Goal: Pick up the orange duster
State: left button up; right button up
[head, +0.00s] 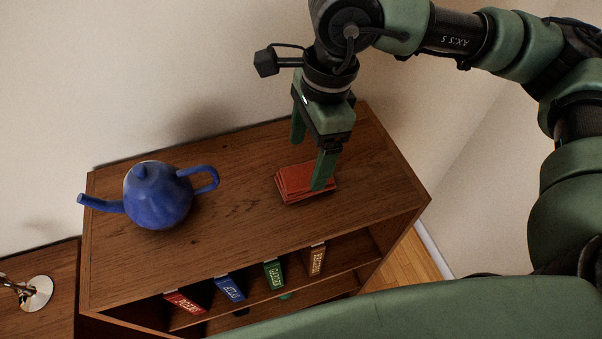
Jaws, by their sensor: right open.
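A flat, folded orange-red cloth, which looks like the duster (293,187), lies on the wooden top of the bookcase, right of its middle. My right gripper (308,166) points down over it, open, with its two green fingers apart. The nearer finger overlaps the duster's right part in the picture and hides some of it. The farther finger is behind the duster, toward the wall. I cannot tell whether either finger touches it. My left gripper is not in view.
A blue teapot (157,197) stands left on the bookcase top (240,235), its handle toward the duster. Several labelled books, including a blue one (230,288), stand on the shelf below. The wall is close behind. Bare wood lies between teapot and duster.

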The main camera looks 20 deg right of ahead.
aim_at(306, 173)
jog(key=shift+s+f+p, duration=0.15)
jog(key=shift+f+p, duration=0.15)
jog(key=shift+f, duration=0.05)
notch_tip(306, 173, down, 4)
jog(key=shift+f+p, duration=0.2)
jog(key=shift+p, duration=0.95)
jog(key=shift+a+f, duration=0.1)
jog(key=shift+f, duration=0.15)
jog(key=c, duration=1.4)
